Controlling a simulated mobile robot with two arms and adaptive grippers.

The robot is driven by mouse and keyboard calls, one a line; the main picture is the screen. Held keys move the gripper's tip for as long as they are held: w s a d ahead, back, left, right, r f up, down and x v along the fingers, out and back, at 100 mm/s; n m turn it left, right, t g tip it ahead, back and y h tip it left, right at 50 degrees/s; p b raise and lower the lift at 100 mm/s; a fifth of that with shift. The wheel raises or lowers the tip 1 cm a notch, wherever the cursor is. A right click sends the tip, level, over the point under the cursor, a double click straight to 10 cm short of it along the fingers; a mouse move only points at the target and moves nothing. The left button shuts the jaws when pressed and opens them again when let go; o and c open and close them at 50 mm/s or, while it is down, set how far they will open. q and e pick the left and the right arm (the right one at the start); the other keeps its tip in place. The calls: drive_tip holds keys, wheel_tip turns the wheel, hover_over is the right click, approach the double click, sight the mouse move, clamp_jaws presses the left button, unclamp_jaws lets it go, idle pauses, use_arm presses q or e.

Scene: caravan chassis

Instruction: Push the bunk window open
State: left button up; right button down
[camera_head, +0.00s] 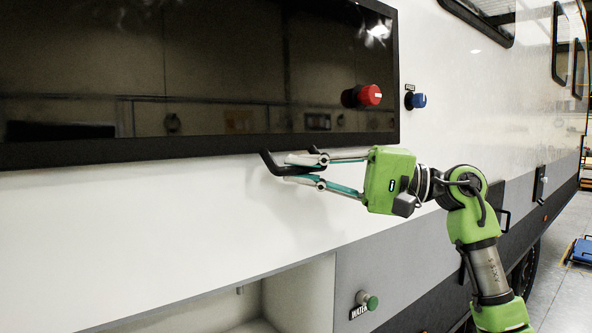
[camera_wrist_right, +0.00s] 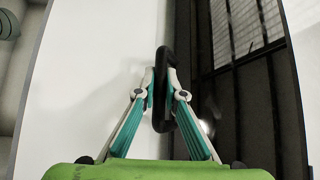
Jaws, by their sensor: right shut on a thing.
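The bunk window (camera_head: 200,70) is a dark glossy pane in a black frame on the white caravan wall. It looks shut in the head view. A black handle (camera_head: 285,169) hangs at its lower edge. My right gripper (camera_head: 302,169) is shut on this handle, its fingers above and below the bar. In the right wrist view the handle (camera_wrist_right: 161,75) stands between the fingertips of the gripper (camera_wrist_right: 161,88), with the dark window (camera_wrist_right: 235,85) to the right. My left gripper is not in view.
A red knob (camera_head: 369,95) sits on the window's right part, and a blue knob (camera_head: 416,100) on the wall beside it. Below right are a green knob (camera_head: 369,301) with a WATER label and an open compartment (camera_head: 300,290). Free floor (camera_head: 560,290) shows at far right.

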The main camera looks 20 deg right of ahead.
drive_tip(key=s+d+r+p, duration=0.1)
drive_tip(key=s+d+r, duration=0.1)
drive_tip(key=s, duration=0.4)
drive_tip(key=s+d+r+m+g+h+p, duration=0.1)
drive_tip(key=s+d+r+p, duration=0.1)
drive_tip(key=s+r, duration=0.3)
drive_tip(key=s+d+r+m+h+p, duration=0.1)
drive_tip(key=s+d+r, duration=0.2)
drive_tip(key=s, duration=0.5)
drive_tip(key=shift+s+r+p, duration=0.4)
drive_tip(key=shift+r, duration=0.05)
drive_tip(key=c, duration=2.1)
unclamp_jaws()
drive_tip(key=shift+d, duration=0.1)
drive_tip(key=shift+s, duration=0.1)
drive_tip(key=v, duration=1.2)
drive_tip(key=shift+r, duration=0.25)
